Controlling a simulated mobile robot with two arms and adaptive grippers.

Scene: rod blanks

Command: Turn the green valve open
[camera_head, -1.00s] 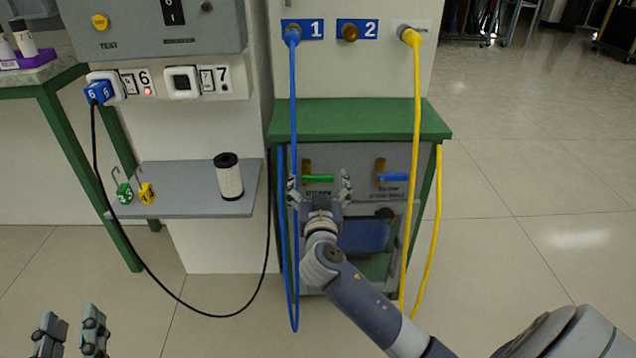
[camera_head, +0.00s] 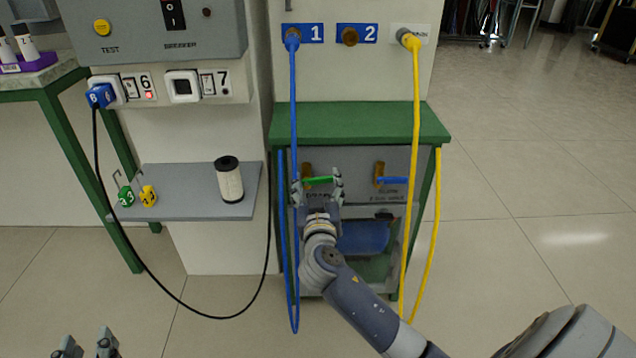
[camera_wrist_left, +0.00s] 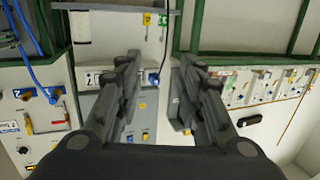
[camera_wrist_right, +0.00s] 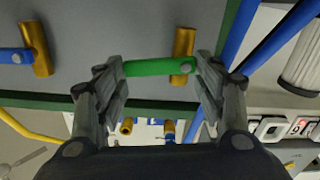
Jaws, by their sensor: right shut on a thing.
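The green valve's handle (camera_head: 318,181) lies level, crosswise to its upright brass body (camera_head: 307,173), on the grey panel under the green bench top. In the right wrist view the green handle (camera_wrist_right: 158,68) spans between my right gripper's fingers, one at each end. My right gripper (camera_head: 318,184) is shut on the handle lengthwise. The valve's label is partly hidden behind the gripper. My left gripper (camera_head: 86,350) is low at the left, far from the valve. In the left wrist view my left gripper (camera_wrist_left: 158,68) is open and empty.
A blue-handled valve (camera_head: 392,181) sits to the right on the same panel. A blue hose (camera_head: 293,120) hangs close left of my right gripper, and a yellow hose (camera_head: 416,130) hangs to the right. A grey shelf (camera_head: 185,205) holds a white canister (camera_head: 229,180).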

